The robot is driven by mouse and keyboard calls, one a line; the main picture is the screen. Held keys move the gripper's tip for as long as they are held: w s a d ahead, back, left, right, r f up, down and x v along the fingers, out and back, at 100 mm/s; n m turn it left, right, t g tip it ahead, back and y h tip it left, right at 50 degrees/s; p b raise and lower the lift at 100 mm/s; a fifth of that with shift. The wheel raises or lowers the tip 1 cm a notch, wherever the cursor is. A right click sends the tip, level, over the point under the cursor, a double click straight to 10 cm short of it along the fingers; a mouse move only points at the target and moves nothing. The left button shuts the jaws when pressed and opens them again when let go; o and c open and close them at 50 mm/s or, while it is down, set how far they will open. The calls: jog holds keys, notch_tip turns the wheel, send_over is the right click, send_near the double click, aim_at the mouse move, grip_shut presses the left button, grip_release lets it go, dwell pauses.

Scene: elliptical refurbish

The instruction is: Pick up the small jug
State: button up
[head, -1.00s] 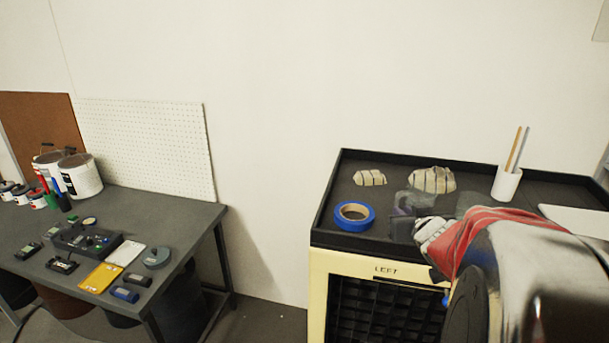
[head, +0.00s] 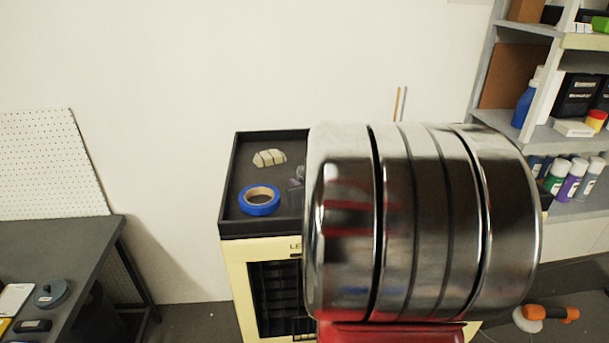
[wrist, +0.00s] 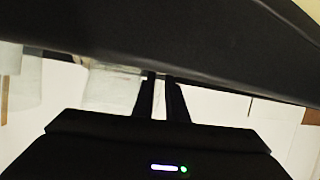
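A grey translucent vessel, seemingly a jug (head: 296,192), stands on the black tray; my arm covers most of it in the head view. Two clear vessels show in the wrist view, one just left of my fingers (wrist: 108,90) and one at the far left (wrist: 28,78). I cannot tell which is the small jug. My gripper (wrist: 160,78) has its two dark fingers a narrow gap apart, with a pale background between them and no clear sign of a held thing. The gripper is hidden behind my arm in the head view.
The black rimmed tray (head: 228,190) holds blue tape (head: 259,201) and a pale ridged piece (head: 269,157). Two thin sticks (head: 398,103) rise behind my arm. A shelf with spray cans (head: 573,185) stands right; an orange tool (head: 550,313) lies lower right. A workbench (head: 75,250) is left.

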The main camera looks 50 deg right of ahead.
jog(key=shift+w+d+f, duration=0.2)
jog(key=shift+w+d, duration=0.1)
jog(key=shift+w, duration=0.05)
dwell(0.3)
grip_shut()
jog(key=shift+r, duration=0.35)
dwell(0.4)
notch_tip(320, 180, up, 17)
dwell(2.1)
jog(key=shift+r, duration=0.2)
dwell(0.6)
